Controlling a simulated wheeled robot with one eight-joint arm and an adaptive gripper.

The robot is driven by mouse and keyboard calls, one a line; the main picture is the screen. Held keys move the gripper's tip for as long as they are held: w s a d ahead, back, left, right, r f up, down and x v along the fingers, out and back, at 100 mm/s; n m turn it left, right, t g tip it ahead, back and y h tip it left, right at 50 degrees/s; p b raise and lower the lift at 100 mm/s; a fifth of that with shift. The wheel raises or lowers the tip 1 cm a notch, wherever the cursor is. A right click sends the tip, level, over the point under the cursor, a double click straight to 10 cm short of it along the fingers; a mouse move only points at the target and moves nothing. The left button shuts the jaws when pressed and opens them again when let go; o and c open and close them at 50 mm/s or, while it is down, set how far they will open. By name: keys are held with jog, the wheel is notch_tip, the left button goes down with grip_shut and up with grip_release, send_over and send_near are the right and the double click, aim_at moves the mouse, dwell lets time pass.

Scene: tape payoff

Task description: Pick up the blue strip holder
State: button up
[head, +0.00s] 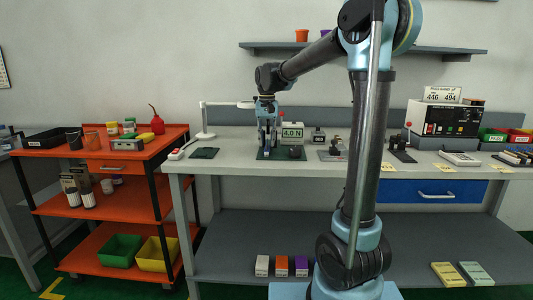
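My gripper (268,150) points down over the dark green mat (263,157) on the grey workbench, just left of a small dark block (295,152) and in front of a display reading 4.0 N (292,132). It is too small to tell whether its fingers are open or shut, or whether anything is between them. I cannot make out a blue strip holder with certainty; it may be hidden by my gripper or my arm.
Small devices (331,153) stand right of the mat. A white lamp (204,120) and a dark pad (203,153) are to its left. A control box (445,120) and bins (494,135) stand at right. An orange cart (95,151) is at left. My arm blocks the bench middle.

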jog(key=shift+f, duration=0.6)
grip_shut()
